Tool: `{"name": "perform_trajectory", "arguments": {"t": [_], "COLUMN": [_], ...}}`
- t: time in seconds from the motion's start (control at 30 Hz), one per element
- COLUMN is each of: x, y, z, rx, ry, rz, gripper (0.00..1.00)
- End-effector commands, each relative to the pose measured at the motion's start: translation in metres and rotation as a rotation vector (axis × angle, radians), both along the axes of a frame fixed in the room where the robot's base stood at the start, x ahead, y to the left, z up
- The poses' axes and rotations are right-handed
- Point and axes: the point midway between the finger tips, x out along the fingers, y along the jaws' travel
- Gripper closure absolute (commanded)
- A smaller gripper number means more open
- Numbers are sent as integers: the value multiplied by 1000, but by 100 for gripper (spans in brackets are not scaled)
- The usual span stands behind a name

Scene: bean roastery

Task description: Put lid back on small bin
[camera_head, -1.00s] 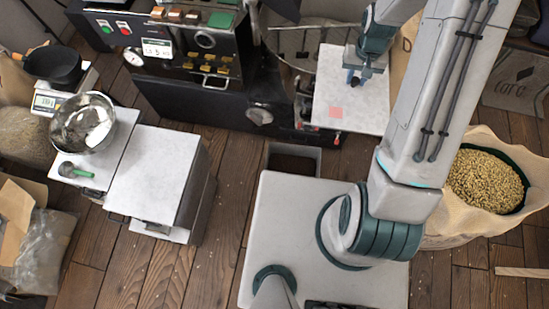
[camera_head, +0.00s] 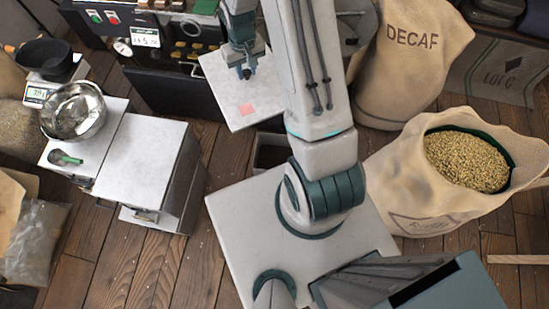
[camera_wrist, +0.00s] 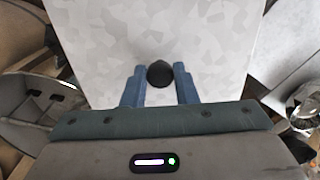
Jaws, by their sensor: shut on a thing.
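My gripper (camera_head: 246,72) is shut on the black knob (camera_wrist: 160,74) of a flat, pale square lid (camera_head: 222,88). In the wrist view the lid (camera_wrist: 210,30) fills the upper middle, with a blue finger on either side of the knob. The lid is in the air in front of the roasting machine, and a pink square shows near its front edge. A small open bin (camera_head: 262,157) with grey walls and a dark inside stands on the floor, nearer than the lid and slightly to its right. My own body and arm hide part of the bin.
A white-topped cabinet (camera_head: 140,155) stands at left, beside a metal bowl (camera_head: 75,110) and green scoop (camera_head: 65,158). The roasting machine (camera_head: 185,95) is behind. A sack of beans (camera_head: 440,205) and a DECAF sack (camera_head: 410,60) stand at right. Wooden floor is clear between cabinet and base.

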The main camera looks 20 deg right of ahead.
Motion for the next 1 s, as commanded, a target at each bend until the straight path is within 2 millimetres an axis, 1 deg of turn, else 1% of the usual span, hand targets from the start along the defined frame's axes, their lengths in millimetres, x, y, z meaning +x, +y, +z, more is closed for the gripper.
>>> {"name": "perform_trajectory", "arguments": {"t": [0.03,0.1,1.0], "x": [-1,-3,-31], "y": [-4,-7,-55], "z": [-26,-48,-313], "rx": [0,1,1], "ry": [1,1,0], "rz": [16,47,481], "gripper": [100,100,100]}}
